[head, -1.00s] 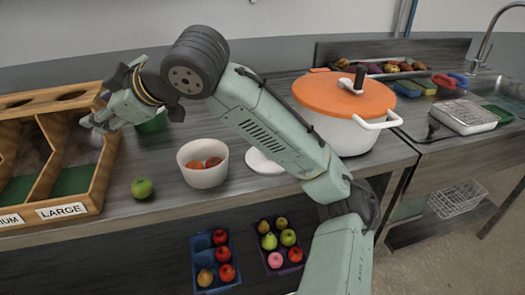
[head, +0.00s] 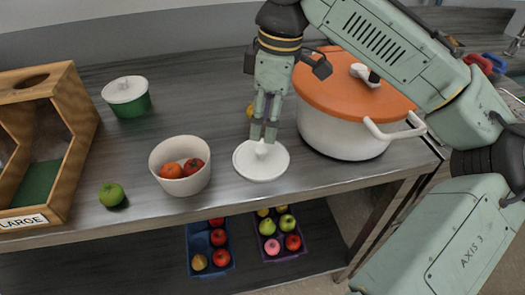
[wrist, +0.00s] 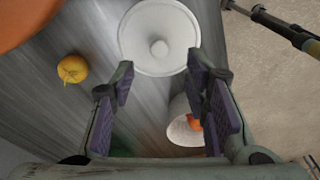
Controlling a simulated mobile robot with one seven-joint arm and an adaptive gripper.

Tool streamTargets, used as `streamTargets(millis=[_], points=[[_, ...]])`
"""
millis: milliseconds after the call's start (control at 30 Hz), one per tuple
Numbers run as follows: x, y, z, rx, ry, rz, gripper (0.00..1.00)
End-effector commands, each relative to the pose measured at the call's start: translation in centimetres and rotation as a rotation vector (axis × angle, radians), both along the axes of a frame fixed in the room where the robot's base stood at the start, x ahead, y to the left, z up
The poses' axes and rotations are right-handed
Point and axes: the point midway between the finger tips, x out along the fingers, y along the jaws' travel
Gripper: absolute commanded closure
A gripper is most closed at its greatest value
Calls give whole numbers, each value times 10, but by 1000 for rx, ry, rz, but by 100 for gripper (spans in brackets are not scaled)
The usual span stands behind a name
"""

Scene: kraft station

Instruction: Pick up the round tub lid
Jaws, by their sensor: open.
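The round white tub lid (head: 248,172) lies flat on the grey counter, its small knob facing up. It lies between the white bowl and the large pot. My gripper (head: 263,134) points down just above the lid, and its fingertips overlap the knob in the head view. In the wrist view, the whole lid (wrist: 140,57) shows beyond the open, empty fingers (wrist: 160,88). Its knob lies roughly midway between them sideways, but farther up the picture. I cannot tell the exact height of the fingertips above the lid.
A yellow fruit (wrist: 73,68) lies nearby. A green tub (head: 133,109), green apple (head: 111,194) and wooden bin (head: 82,125) are left.

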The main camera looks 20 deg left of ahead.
Motion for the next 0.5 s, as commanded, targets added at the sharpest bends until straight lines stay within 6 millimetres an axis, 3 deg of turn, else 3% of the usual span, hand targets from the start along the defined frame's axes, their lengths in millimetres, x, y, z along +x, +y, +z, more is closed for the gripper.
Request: streamTargets(millis=[267, 500], points=[[-1, 3, -23, 0, 0, -1, 58], [-1, 8, -59, 0, 0, 0, 58]])
